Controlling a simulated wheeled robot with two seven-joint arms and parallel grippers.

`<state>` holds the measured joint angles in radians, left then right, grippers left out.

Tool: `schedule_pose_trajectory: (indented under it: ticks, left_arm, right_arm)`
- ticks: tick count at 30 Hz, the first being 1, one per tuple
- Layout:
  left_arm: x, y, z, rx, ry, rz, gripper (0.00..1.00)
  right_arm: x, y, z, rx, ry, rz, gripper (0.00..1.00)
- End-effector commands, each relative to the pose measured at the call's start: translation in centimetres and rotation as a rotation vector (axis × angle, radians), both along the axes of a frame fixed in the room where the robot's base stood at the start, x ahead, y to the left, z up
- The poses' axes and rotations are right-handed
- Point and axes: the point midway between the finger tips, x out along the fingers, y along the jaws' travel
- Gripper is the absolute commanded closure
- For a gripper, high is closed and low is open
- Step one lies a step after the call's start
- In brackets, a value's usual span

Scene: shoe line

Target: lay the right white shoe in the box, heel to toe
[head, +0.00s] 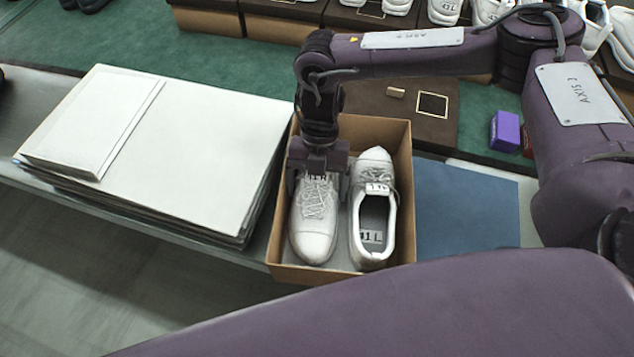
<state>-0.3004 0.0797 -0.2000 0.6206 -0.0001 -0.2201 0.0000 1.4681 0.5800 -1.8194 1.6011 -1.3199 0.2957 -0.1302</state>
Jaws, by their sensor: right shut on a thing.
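The right white shoe (314,222) is inside the open brown box (403,150), along its left side, with its toe toward the near end. My right gripper (319,178) comes down from above and is shut on this shoe near its heel end, which it partly hides. The left white shoe (375,215), marked 41L inside, lies beside it on the right with its toe toward the far end. The two shoes lie heel to toe. I cannot tell whether the held shoe rests fully on the box floor. My left gripper is not in view.
A stack of white sheets (195,140) lies left of the box. A blue sheet (465,205) lies right of it. Behind are a brown lid (440,125), a small purple box (505,131) and a row of shoes on boxes. Green surface (240,62) is clear at the back.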

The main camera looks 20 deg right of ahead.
Motion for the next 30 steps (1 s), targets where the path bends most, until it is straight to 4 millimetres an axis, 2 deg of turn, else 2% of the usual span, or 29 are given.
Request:
schedule_pose_trajectory:
  ticks: [5,6,9,23,26,30]
  left_arm:
    - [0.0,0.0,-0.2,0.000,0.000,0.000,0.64]
    - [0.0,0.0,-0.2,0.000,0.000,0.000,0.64]
    - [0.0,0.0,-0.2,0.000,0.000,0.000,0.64]
    - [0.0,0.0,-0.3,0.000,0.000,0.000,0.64]
    - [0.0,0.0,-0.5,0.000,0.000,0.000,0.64]
    - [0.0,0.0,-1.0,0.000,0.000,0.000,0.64]
  right_arm:
    - [0.0,0.0,-0.3,0.001,-0.001,0.001,0.47]
    - [0.0,0.0,-0.3,0.001,-0.001,0.001,0.13]
    - [0.0,0.0,-0.2,0.001,-0.001,0.001,0.00]
    - [0.2,0.1,0.0,0.002,-0.002,0.000,0.00]
    - [0.7,-0.1,0.9,0.002,-0.007,-0.001,0.00]
    - [1.5,-0.5,3.2,0.004,-0.007,-0.003,0.00]
